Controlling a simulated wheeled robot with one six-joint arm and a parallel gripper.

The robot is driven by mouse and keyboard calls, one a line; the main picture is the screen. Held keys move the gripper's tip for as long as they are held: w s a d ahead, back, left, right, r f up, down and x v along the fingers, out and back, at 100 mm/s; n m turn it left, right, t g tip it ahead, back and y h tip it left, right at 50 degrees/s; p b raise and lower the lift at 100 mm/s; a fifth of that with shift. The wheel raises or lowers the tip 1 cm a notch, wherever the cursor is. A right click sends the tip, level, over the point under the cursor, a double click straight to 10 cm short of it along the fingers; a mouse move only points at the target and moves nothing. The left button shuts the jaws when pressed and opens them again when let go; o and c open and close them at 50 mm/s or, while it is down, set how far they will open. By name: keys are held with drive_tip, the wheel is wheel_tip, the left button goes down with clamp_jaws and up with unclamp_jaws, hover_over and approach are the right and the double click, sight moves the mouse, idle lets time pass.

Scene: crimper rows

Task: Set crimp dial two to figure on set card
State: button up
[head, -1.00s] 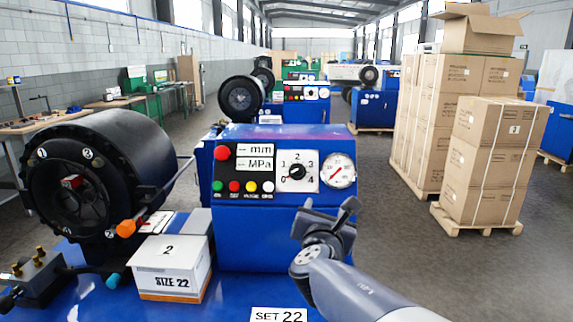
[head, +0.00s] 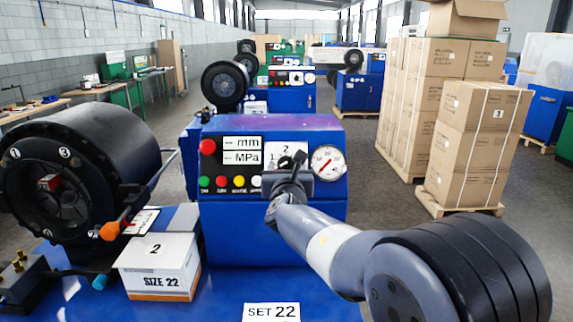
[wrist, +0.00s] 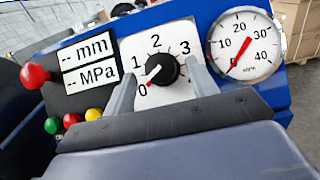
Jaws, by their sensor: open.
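The crimp dial (wrist: 163,70) is a black round knob on a white plate marked 0, 1, 2, 3 in the wrist view. Its white line and red tip point toward 0. In the head view my gripper (head: 289,172) covers most of the dial plate (head: 271,152). My gripper (wrist: 162,82) is open; its two grey fingers stand left and right of the knob in the wrist view, with gaps. I cannot tell how deep they reach. The set card (head: 271,312) reads "SET 22" on the blue bench front. The blue control box (head: 235,225) carries the dial.
Left of the dial are "mm" and "MPa" displays (wrist: 89,61), a red button (wrist: 35,76) and small coloured buttons. A gauge (wrist: 245,46) is close on the right. A "SIZE 22" box (head: 160,268) and black crimper head (head: 85,170) stand left. Cartons (head: 478,140) stand right.

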drive_tip(key=shift+w, duration=0.55)
drive_tip(key=shift+c, duration=0.5)
drive_tip(key=c, duration=0.9)
drive_tip(key=shift+o, duration=0.2)
